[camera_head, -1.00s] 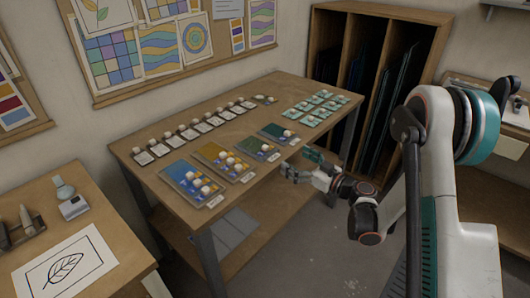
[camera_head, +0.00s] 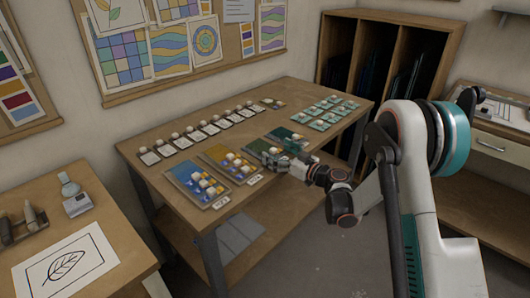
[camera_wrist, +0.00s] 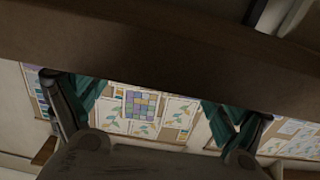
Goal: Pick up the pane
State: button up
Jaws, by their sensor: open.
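No single pane stands out as the one meant. Grey sheets (camera_head: 236,232) lie on the table's lower shelf, and dark panels (camera_head: 408,78) stand in the rack.
The wooden table (camera_head: 285,97) also holds a row of pale tags (camera_head: 208,130) and several teal tiles (camera_head: 320,112). A brown beam (camera_wrist: 150,50) crosses the wrist view close up. The wooden rack (camera_head: 335,50) stands behind, and a side table (camera_head: 110,215) at left holds a leaf drawing.

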jog(key=shift+x, duration=0.95)
jog(key=c, duration=1.2)
jog(key=shift+r, duration=0.1)
